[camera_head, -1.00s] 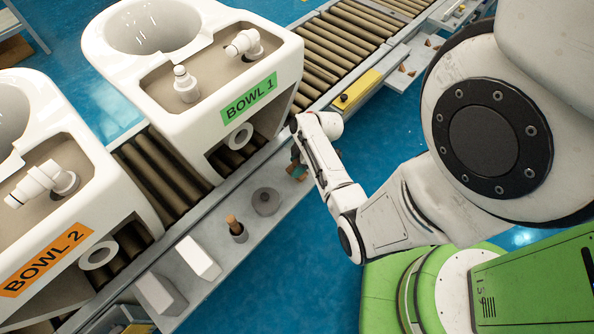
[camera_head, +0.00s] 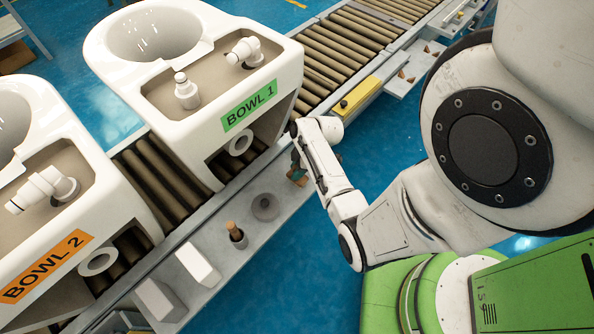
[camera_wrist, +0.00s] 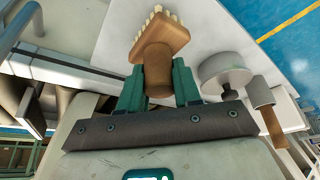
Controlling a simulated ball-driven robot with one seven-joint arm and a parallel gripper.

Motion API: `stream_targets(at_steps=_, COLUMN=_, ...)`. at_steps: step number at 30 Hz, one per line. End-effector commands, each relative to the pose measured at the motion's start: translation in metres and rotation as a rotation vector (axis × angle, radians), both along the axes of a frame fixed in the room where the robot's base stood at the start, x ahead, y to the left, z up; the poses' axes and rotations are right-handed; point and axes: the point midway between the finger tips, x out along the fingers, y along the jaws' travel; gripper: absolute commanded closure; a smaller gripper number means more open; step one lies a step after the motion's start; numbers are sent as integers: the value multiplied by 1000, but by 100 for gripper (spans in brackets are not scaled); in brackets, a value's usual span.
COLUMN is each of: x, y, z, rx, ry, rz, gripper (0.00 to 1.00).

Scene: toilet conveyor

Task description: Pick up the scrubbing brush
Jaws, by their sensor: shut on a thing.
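The scrubbing brush (camera_wrist: 160,45) has a brown wooden body and pale bristles. It shows at the top middle of the wrist view, with its bristles pointing away from my gripper. My gripper (camera_wrist: 159,86) is shut on the brush, with a green finger on each side of its handle. In the head view my gripper (camera_head: 298,168) is small and mostly hidden beside the arm, at the grey shelf's edge. I cannot tell from the pictures whether the brush touches the shelf.
The shelf (camera_head: 225,262) holds a round grey piece (camera_head: 265,207), a dark cup with a wooden handle (camera_head: 237,234) and two white blocks (camera_head: 197,264). Bowl 1 (camera_head: 215,75) and Bowl 2 (camera_head: 40,190) stand on the roller conveyor behind. Blue floor (camera_head: 285,285) lies open in front.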

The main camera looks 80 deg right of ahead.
Motion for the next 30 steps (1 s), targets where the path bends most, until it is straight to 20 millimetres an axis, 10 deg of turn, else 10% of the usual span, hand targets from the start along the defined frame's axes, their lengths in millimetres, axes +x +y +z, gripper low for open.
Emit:
stream_targets(at_steps=13, x=-53, y=-2, z=88, rx=-4, ry=-1, rz=-3, gripper=100)
stream_targets(at_steps=30, x=-138, y=-5, z=122, rx=-2, ry=0, rz=-1, gripper=100)
